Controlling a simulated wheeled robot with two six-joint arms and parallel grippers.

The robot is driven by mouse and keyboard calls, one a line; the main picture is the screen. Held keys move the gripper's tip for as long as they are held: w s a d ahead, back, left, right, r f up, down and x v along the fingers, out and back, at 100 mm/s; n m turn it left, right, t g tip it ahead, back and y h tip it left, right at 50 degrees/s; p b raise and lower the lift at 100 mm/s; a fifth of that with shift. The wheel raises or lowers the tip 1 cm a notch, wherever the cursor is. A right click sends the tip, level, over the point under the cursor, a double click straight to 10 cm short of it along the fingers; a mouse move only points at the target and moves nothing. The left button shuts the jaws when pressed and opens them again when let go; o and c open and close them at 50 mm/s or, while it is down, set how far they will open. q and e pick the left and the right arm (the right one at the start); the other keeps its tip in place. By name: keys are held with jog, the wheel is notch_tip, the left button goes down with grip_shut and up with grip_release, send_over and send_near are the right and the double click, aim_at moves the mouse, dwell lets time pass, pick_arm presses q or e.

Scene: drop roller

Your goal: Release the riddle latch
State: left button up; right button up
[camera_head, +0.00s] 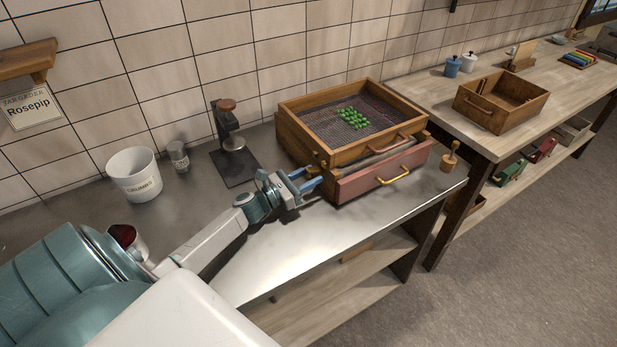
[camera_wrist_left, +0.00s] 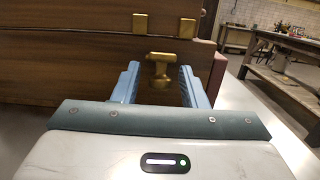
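The riddle (camera_head: 405,105) is a wooden frame with a mesh floor, holding several green pieces, on a wooden box with a reddish drawer (camera_head: 375,177). A brass T-shaped latch (camera_wrist_left: 160,70) sits on the box's side in the left wrist view. My left gripper (camera_head: 308,178) is open beside that side of the box. In the left wrist view, its blue fingers (camera_wrist_left: 160,78) stand to the left and right of the latch, with gaps visible. Whether the fingertips touch the box is unclear. My right gripper is not in view.
A dark press-like stand (camera_head: 228,135), a metal tin (camera_head: 178,157) and a white bucket (camera_head: 134,177) stand left on the metal counter. A small wooden pot (camera_head: 449,160) stands right of the drawer. An open wooden crate (camera_head: 485,113) sits on the far bench.

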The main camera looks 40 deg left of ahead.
aim_at(309, 178)
pick_arm(q)
jog(key=shift+s+a+f, duration=0.1)
jog(key=shift+s+f, duration=0.05)
jog(key=shift+s, duration=0.1)
jog(key=b+v, duration=0.2)
jog(key=v, duration=0.3)
jog(key=shift+f+b, duration=0.15)
jog(key=shift+b, duration=0.25)
jog(key=p, duration=0.3)
jog(key=r+p, duration=0.1)
jog(key=p, duration=0.2)
jog(key=shift+s+a, duration=0.3)
jog(key=shift+s, duration=0.05)
jog(key=shift+s+f+p, duration=0.15)
jog(key=shift+s+p, duration=0.2)
jog(key=shift+p, duration=0.3)
jog(key=shift+s+a+f+p, duration=0.15)
jog(key=shift+s+p, duration=0.05)
jog(key=shift+p, duration=0.1)
jog(key=shift+f, duration=0.1)
